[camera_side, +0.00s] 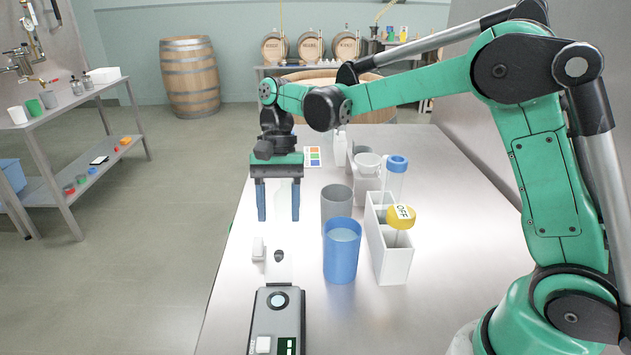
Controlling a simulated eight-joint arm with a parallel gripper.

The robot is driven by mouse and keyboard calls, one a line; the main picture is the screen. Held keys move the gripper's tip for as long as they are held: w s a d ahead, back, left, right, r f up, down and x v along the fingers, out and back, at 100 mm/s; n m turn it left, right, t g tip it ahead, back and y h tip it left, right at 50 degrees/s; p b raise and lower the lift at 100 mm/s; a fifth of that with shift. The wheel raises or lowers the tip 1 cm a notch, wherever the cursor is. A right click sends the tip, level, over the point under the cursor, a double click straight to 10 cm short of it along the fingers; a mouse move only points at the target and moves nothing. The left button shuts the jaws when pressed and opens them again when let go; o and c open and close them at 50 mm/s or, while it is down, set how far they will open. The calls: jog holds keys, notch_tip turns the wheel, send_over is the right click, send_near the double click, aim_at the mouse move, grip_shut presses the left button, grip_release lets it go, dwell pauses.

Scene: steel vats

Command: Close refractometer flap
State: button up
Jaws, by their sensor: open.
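The refractometer (265,330) is a dark grey box at the near edge of the bench, with a round pale well on top and a small display at its front. Its flap (279,272) is a white piece at the box's far end, raised off the well, so the well is uncovered. A dark oval spot shows near the flap's upper end. My gripper (278,214) points down above the bench beyond the flap. Its two blue fingers are spread apart with nothing held between them, and they are clear of the flap.
Right of the flap stand a blue cup (342,262) of liquid, a grey cup (336,203) and a white rack (391,262) with a yellow-capped tube (401,218) and a blue-capped tube (396,178). A small white block (258,248) is at the flap's left.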

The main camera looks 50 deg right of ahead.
aim_at(279, 250)
jog(key=shift+x, duration=2.95)
jog(key=shift+a, duration=0.1)
grip_shut()
